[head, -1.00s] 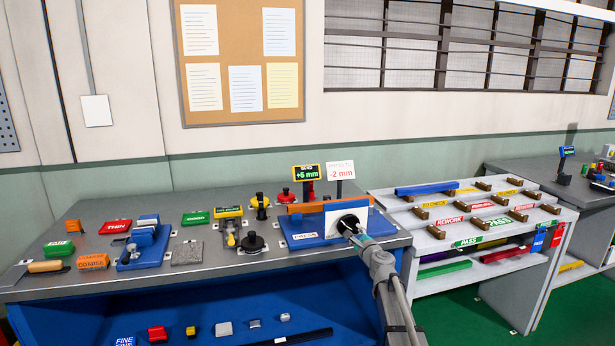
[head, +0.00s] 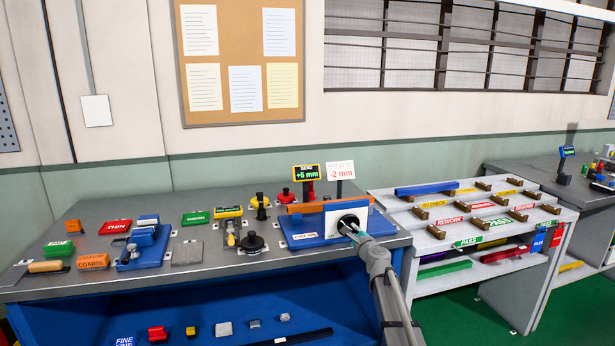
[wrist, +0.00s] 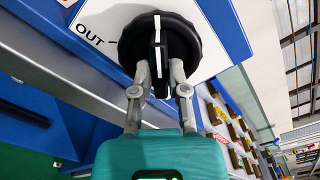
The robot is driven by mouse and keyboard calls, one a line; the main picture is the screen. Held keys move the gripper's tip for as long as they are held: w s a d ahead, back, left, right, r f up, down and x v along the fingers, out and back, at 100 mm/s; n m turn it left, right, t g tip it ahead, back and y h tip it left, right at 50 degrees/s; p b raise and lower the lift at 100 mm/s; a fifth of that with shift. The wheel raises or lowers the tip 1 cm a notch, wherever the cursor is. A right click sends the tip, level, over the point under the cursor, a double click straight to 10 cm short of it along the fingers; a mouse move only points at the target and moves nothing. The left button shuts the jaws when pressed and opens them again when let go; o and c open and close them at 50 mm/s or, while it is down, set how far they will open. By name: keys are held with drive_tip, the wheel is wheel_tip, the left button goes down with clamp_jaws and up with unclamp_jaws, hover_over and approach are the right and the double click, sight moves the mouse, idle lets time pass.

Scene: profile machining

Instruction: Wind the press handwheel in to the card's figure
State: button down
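The press handwheel (head: 348,222) is a dark round wheel on the white face of the blue press (head: 310,240) at the bench's right end. In the wrist view the handwheel (wrist: 160,42) is black with a pale bar across it. An "OUT" mark is on the panel at its left. My gripper (head: 354,230) is at the wheel, its fingers (wrist: 159,70) on either side of the bar and seemingly closed on it; the exact contact is partly hidden. The black display (head: 307,172) reads +5 mm in green. The white card (head: 341,171) reads -2 mm in red.
An orange bar (head: 303,208) lies across the press. Clamps, labelled blocks and a blue fixture (head: 147,245) stand on the grey bench to the left. A white sorting rack (head: 470,215) stands close on the right. A blue shelf (head: 240,310) with small parts is below.

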idle(0.4)
drive_tip(key=shift+m, duration=2.4)
drive_tip(key=shift+m, duration=2.2)
drive_tip(key=shift+m, duration=0.7)
drive_tip(key=c, duration=0.5)
unclamp_jaws()
drive_tip(key=shift+v, duration=3.5)
